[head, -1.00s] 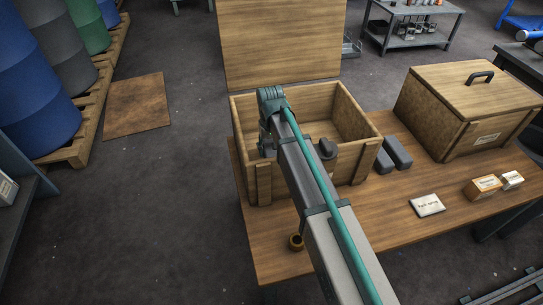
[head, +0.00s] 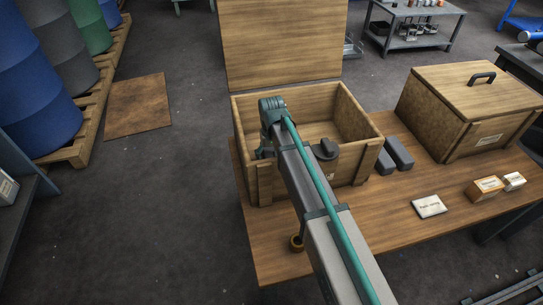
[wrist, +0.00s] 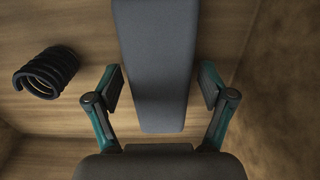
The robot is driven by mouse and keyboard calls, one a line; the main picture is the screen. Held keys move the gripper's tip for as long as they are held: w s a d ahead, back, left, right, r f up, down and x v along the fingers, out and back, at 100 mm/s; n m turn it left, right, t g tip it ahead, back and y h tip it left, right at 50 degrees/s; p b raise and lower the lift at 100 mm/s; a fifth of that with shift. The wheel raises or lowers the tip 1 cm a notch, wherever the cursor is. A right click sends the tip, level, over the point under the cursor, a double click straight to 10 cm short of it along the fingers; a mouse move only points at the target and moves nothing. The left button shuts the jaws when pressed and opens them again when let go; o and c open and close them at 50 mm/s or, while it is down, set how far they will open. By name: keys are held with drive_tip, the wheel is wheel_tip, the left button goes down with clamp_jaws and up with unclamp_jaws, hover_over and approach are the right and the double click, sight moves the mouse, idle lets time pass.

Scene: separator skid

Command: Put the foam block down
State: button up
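A dark grey foam block (wrist: 160,75) lies between the two fingers of my gripper (wrist: 161,88) in the wrist view. The fingers are spread, with a narrow gap showing between each pad and the block's side. The block's far end runs out of the top of the picture. The open wooden crate (head: 358,108) stands on the table in the head view, its lid raised at the back. My arm reaches into the crate, and hides the gripper's fingertips and the held-over block from the head view. Wooden crate surfaces surround the block in the wrist view.
A black coil (wrist: 45,72) lies left of the block in the wrist view. Two grey blocks (head: 398,152) lie on the table (head: 375,225) beside the crate. A closed crate (head: 475,100), a white card (head: 429,206) and small boxes (head: 485,189) stand to the right.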

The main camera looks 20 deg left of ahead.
sight(271, 154)
wheel_tip(271, 154, up, 12)
drive_tip(key=p, duration=0.1)
drive_tip(key=shift+r+p, duration=0.15)
drive_tip(key=shift+p, duration=0.15)
idle(0.3)
idle(0.4)
